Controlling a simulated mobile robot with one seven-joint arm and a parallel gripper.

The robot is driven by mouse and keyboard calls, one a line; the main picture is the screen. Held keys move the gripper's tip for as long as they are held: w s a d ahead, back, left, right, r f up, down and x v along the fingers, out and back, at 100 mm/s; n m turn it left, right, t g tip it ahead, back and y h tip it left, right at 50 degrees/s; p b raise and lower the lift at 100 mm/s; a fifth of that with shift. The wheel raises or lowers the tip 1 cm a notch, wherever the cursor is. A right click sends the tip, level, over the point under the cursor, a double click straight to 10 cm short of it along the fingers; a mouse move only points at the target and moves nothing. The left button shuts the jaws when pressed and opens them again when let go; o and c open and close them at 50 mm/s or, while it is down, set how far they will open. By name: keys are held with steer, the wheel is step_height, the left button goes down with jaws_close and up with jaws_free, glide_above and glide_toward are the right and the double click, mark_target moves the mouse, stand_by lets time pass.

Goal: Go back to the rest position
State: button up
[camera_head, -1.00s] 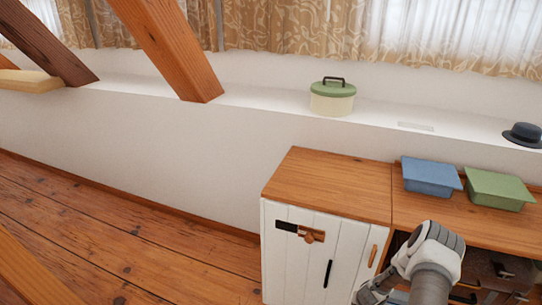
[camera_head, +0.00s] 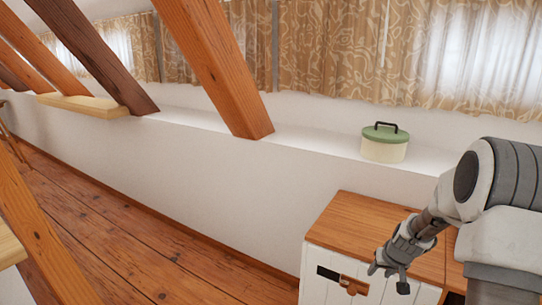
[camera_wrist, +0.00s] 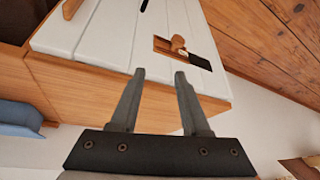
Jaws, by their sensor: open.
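My gripper (camera_head: 390,272) is open and empty at the right of the head view, in front of the white cabinet's upper part. My grey arm reaches in from the right edge. In the wrist view, my gripper (camera_wrist: 160,75) shows two parted fingers with nothing between them. Beyond them is the cabinet (camera_wrist: 95,35) with its white plank door and wooden top edge. The cabinet's wooden top (camera_head: 375,222) also shows in the head view.
A green-lidded cream pot (camera_head: 384,143) stands on the white ledge. Slanted timber beams (camera_head: 215,65) cross the left and middle. A blue container (camera_wrist: 20,115) shows at the wrist view's left edge. The wooden floor (camera_head: 150,235) at left looks clear.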

steer(key=s+a+r+n, duration=0.1)
steer(key=s+a+r, duration=0.5)
steer(key=r, duration=0.3)
steer(key=s+a+r+n, duration=0.1)
steer(key=s+a+r, duration=0.4)
steer(key=r, duration=0.4)
steer(key=s+a+r, duration=0.3)
steer(key=s, duration=0.7)
steer(key=s+a+r, duration=0.2)
steer(key=s+a, duration=0.1)
steer(key=s, duration=0.7)
step_height(320, 180, up, 13)
steer(key=p, duration=1.2)
steer(key=shift+d+f, duration=0.15)
steer(key=shift+f, duration=0.05)
steer(key=shift+w, duration=0.1)
